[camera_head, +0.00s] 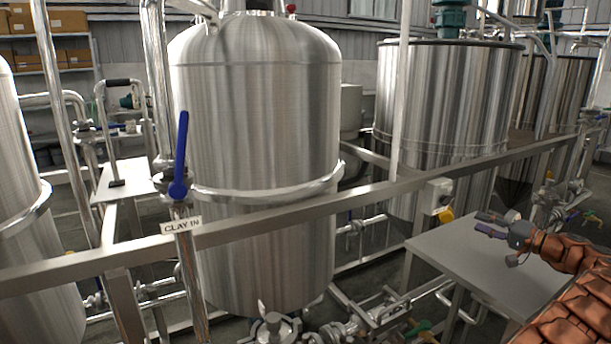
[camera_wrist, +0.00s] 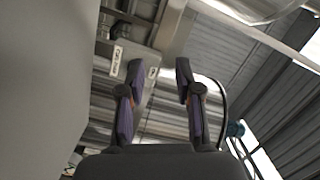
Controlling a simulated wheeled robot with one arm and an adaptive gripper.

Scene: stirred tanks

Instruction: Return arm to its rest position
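My gripper (camera_head: 482,222) is at the right of the head view, at the end of my brown-sleeved arm. It appears above a flat grey panel and points left. In the wrist view my gripper (camera_wrist: 159,72) shows two dark purple-grey fingers set well apart, with nothing between them. A gap from gripper to panel cannot be judged exactly. A blue-handled valve (camera_head: 179,165) with its lever upright stands at the left, on a pipe with a "CLAY IN" label (camera_head: 181,226). My gripper is far from it.
The grey panel (camera_head: 455,268) lies under my gripper. A metal rail (camera_head: 290,207) crosses the view in front of a large steel tank (camera_head: 255,110). Another tank (camera_head: 445,95) stands behind at right. A small switch box (camera_head: 436,194) sits on the rail left of my gripper.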

